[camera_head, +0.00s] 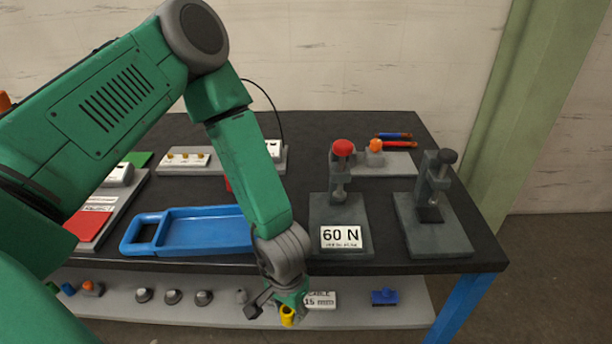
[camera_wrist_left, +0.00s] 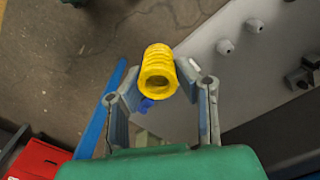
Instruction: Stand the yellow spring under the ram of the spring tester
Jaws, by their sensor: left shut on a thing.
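The yellow spring (camera_head: 288,315) is at the tip of my left gripper (camera_head: 280,300), low in front of the table's front edge. In the left wrist view the spring (camera_wrist_left: 158,72) sits between the two fingertips of my left gripper (camera_wrist_left: 157,80), its open end towards the camera. The gripper is shut on it. A grey press with a red knob (camera_head: 342,148) and a 60 N sign stands on the table, up and right of the gripper; I take it as the spring tester. Its ram is small in view, and the base under it looks empty. My right gripper is not in view.
A blue tray (camera_head: 190,251) lies left of the press. A second grey press with a black knob (camera_head: 437,185) stands to its right. A lower shelf (camera_head: 215,313) holds several small parts and a blue block (camera_head: 384,297). A bare tabletop strip lies between the presses.

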